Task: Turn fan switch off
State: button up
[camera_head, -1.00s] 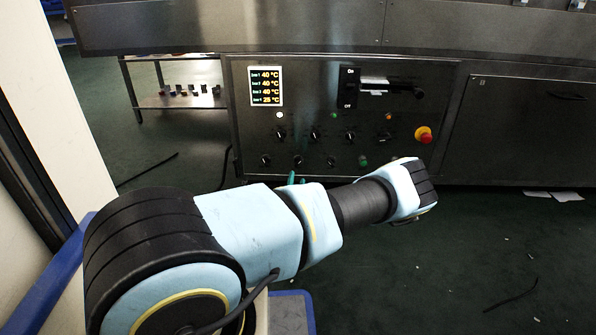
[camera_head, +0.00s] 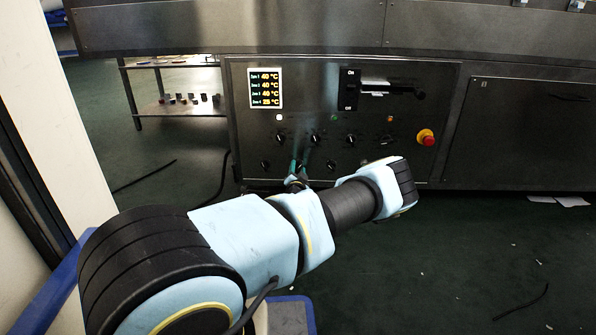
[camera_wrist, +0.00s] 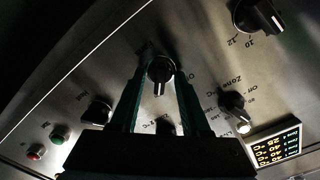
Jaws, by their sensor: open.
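The control panel (camera_head: 345,110) has rows of black rotary knobs. My gripper (camera_head: 297,166) is at the panel's lower knob row, mostly hidden behind my arm. In the wrist view, my gripper (camera_wrist: 158,78) is open, with its two dark green fingers on either side of a black knob (camera_wrist: 160,68). The knob has a pale pointer line. Whether the fingers touch it is unclear.
Neighbouring knobs (camera_wrist: 232,101) and (camera_wrist: 97,110) stand close to the fingers. The temperature display (camera_head: 266,88), an On/Off lever switch (camera_head: 375,86) and a red emergency button (camera_head: 425,137) are on the panel. A low shelf (camera_head: 180,104) stands left; floor at right is mostly open.

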grip_shut()
jog(key=shift+r+n+p, duration=0.1)
jog(key=shift+n+p, duration=0.2)
jog(key=shift+p, duration=0.05)
jog(key=n+p, duration=0.2)
jog(key=n, duration=0.1)
jog(key=shift+a+r, duration=0.1)
jog(key=n+p, duration=0.3)
jog(key=n, duration=0.1)
jog(key=n+p, duration=0.2)
jog(key=n, duration=0.2)
jog(key=shift+n, duration=0.4)
jog(key=shift+f+n+p, duration=0.2)
jog(key=shift+n+p, duration=0.4)
jog(key=shift+n, duration=1.2)
